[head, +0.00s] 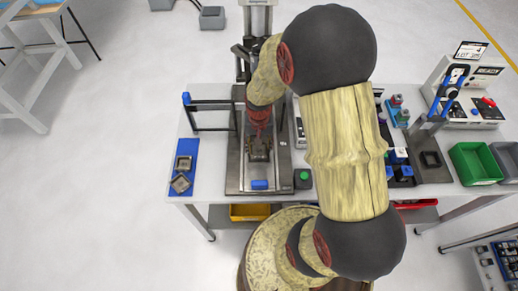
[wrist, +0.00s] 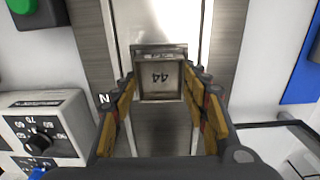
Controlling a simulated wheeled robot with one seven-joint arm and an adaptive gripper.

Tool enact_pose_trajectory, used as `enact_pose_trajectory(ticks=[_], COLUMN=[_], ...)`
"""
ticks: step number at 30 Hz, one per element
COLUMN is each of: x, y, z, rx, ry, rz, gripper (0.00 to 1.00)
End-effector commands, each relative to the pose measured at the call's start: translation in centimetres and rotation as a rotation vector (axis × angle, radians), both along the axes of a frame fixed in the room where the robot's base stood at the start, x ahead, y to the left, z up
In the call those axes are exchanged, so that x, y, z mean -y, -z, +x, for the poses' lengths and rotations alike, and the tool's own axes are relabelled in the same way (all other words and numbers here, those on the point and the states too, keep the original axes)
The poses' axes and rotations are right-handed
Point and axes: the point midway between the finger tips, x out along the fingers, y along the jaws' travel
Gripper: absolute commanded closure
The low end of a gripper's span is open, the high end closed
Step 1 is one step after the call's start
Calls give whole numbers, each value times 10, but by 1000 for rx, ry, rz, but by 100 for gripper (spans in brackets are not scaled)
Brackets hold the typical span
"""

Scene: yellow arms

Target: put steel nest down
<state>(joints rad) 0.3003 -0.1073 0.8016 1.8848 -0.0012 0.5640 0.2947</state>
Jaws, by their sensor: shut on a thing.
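The steel nest (wrist: 160,68) is a square, shallow metal piece with a raised rim and the mark 44, upside down in the wrist view. My gripper (wrist: 160,84) is shut on it, with a yellow-and-dark finger at each side. It is over the steel plate of the press station; whether the nest touches the plate I cannot tell. In the head view my gripper (head: 259,152) points down over the dark base plate (head: 236,180), and the nest is hard to make out there. Two other square steel nests (head: 184,163) (head: 180,183) lie on a blue mat (head: 188,147) at left.
A green button box (head: 303,178) stands right of the base plate, and a blue block (head: 260,184) is at its front. A dial box (wrist: 45,125) shows in the wrist view. A dark bar frame (head: 210,103) stands at back left. My arm hides the table's middle right.

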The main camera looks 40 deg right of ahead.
Motion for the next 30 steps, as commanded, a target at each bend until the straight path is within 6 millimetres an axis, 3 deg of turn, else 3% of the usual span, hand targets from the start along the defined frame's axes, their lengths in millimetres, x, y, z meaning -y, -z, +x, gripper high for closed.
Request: enact_pose_trajectory(ticks=[3, 20, 21, 30], x=[0, -1, -1, -1], y=[12, 22, 22, 24], z=[0, -1, -2, -4], rx=[0, -1, -3, -8], ry=[0, 0, 0, 0], rz=[0, 1, 1, 3], gripper=[91, 91, 54, 37])
